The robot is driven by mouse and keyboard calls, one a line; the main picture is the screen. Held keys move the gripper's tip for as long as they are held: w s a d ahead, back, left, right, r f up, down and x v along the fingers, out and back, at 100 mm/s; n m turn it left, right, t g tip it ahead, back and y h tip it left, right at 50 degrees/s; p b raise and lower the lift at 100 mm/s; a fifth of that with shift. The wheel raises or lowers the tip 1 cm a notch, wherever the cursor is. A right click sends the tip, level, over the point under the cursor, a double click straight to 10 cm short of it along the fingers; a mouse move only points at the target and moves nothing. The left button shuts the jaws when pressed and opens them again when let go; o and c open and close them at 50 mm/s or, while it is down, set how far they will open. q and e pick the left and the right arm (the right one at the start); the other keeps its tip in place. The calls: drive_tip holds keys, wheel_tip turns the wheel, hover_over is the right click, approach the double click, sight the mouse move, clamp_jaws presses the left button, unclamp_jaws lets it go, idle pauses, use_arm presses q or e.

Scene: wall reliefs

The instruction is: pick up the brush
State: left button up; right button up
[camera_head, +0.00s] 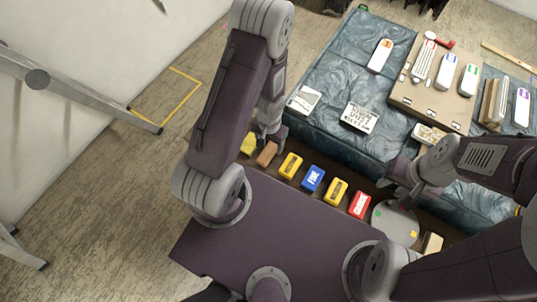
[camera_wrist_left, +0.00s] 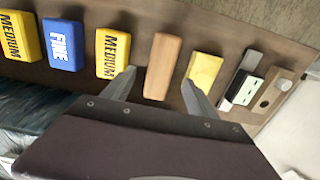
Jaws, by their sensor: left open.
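A plain brown wooden block (camera_head: 267,154), which looks like the brush, lies in the row on the dark strip along the table's near edge. It also shows in the left wrist view (camera_wrist_left: 160,67), with its long side between my left fingers; any bristles are hidden. My left gripper (camera_wrist_left: 160,80) is open, with one fingertip on each side of the brown block and a gap to both. In the head view my left gripper (camera_head: 269,132) is at the left end of the row. My right gripper (camera_head: 395,190) appears open and empty above the grey round disc (camera_head: 397,222).
A yellow MEDIUM block (camera_wrist_left: 113,53) and a yellow sponge-like piece (camera_wrist_left: 205,70) flank the brown block closely. Blue (camera_head: 313,178), yellow (camera_head: 335,191) and red (camera_head: 360,204) blocks continue the row. The covered table (camera_head: 335,85) bears cards and a cardboard board (camera_head: 415,95).

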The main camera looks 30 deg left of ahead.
sight(269, 150)
use_arm(q)
drive_tip(key=shift+d+f, duration=0.1)
drive_tip(key=shift+f, duration=0.4)
wheel_tip(269, 150, down, 5)
drive_tip(key=b, duration=0.5)
drive_tip(key=shift+f, duration=0.15)
drive_tip(key=shift+r, duration=0.2)
drive_tip(key=shift+c, duration=0.6)
clamp_jaws()
use_arm(e)
wheel_tip(269, 150, down, 6)
drive_tip(key=shift+d, duration=0.2)
